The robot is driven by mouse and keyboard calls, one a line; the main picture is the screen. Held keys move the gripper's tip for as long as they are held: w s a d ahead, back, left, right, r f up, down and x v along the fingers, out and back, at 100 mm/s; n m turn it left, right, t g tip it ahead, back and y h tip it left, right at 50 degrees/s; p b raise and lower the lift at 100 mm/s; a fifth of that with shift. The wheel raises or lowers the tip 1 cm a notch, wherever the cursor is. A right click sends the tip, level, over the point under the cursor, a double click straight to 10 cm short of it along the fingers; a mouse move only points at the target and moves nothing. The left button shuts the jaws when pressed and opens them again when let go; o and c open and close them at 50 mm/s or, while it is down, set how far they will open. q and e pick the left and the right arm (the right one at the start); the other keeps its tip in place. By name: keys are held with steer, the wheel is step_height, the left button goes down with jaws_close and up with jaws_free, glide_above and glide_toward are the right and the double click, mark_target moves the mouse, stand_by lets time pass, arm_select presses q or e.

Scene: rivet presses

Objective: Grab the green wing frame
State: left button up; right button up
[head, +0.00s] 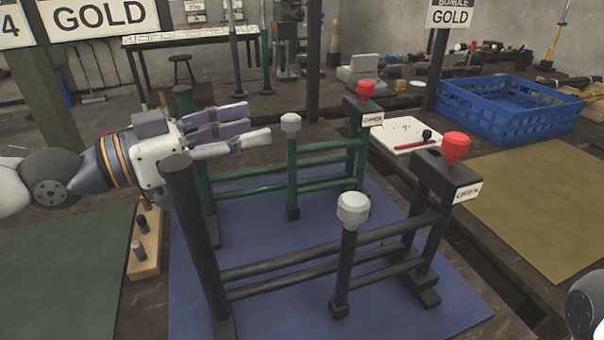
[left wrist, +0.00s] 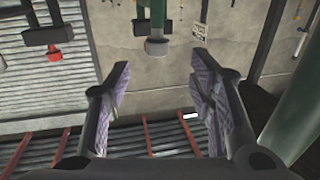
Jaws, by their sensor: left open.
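The green wing frame (head: 290,174) stands on the blue mat, behind a similar black frame. It has several posts joined by rails. A white knob (head: 291,122) tops its middle post and a red knob (head: 366,88) its right post. My left gripper (head: 257,122) is open above the green rails, its fingertips left of the white knob. The gripper hides part of the frame's left post. In the left wrist view the open jaws (left wrist: 161,75) have nothing visible between them; a green post (left wrist: 297,120) stands at the right. My right gripper is not in view.
The black frame (head: 300,266) stands in front, its left post (head: 190,225) close below my left wrist. A wooden block with pegs (head: 145,245) is at left. A blue crate (head: 508,110), white board (head: 400,138) and bare tan mat (head: 530,205) are at right.

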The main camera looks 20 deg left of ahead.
mark_target(282, 119)
arm_select(q)
steer(key=shift+w+d+r+p, duration=0.1)
steer(key=shift+w+d+p, duration=0.25)
steer(key=shift+d+p, duration=0.35)
steer(key=x, duration=0.5)
steer(key=shift+w+d+f, duration=0.2)
steer(key=shift+w+f, duration=0.1)
steer(key=shift+w, duration=0.05)
steer(key=shift+w+d+r, duration=0.1)
steer(key=shift+w+d, duration=0.05)
steer(key=shift+w, duration=0.05)
steer(key=shift+r, duration=0.1)
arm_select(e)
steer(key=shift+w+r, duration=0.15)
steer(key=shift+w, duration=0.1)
arm_select(q)
jaws_close()
steer(key=shift+r, duration=0.1)
